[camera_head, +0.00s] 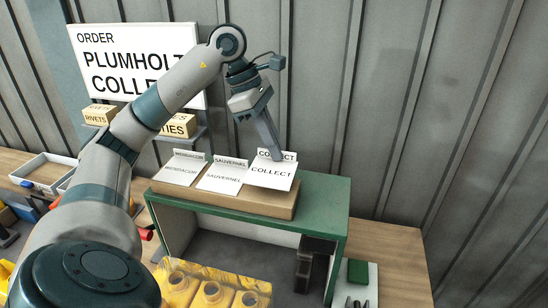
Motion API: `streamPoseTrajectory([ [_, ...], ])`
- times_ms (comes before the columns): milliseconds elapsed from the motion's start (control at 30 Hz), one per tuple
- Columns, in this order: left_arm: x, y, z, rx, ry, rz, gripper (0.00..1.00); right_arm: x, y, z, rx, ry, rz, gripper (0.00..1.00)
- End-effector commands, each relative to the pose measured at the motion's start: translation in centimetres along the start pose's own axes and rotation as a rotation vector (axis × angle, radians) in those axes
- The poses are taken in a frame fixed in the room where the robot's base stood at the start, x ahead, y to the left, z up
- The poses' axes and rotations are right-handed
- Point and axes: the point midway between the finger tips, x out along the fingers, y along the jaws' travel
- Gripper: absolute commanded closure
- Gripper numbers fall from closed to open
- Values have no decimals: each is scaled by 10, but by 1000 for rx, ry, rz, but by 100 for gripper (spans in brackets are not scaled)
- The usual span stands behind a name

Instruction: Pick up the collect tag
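The collect tag (271,176) is a white card with a raised label strip at its back edge. It is the rightmost of three tags on a tan block (222,200) on top of a green-framed stand (300,222). My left gripper (277,156) points down from above, its fingertips at the tag's raised strip and covering part of it. Its fingers overlap from this angle, so I cannot tell whether they grip the strip. The Sauvernel tag (225,178) and a third tag (182,171) lie to the left. My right gripper does not show.
An order sign (135,52) reads "PLUMHOLT" and "COLLECT", partly behind my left arm. Small labelled boxes (180,126) sit below it. Yellow jerry cans (212,291) stand at the front. A grey tray (44,170) is at left. The bench right of the stand (398,262) has bare room.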

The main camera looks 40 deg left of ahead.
Motion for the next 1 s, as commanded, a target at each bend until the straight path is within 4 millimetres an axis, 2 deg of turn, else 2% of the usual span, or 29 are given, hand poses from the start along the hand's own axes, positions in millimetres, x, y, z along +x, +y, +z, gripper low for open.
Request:
streamPoseTrajectory([
  [33, -5, 1, 3, 2, -3, 4, 100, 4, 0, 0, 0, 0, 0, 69],
  [300, -25, -50, 37, 9, -2, 3, 100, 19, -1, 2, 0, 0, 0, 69],
  [500, -37, -77, 57, 6, -2, 2, 100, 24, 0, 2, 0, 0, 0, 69],
  [733, -46, -97, 70, 4, -2, 0, 100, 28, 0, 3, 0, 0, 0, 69],
  [1000, -50, -105, 75, 1, 1, 0, 100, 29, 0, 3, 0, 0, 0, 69],
])
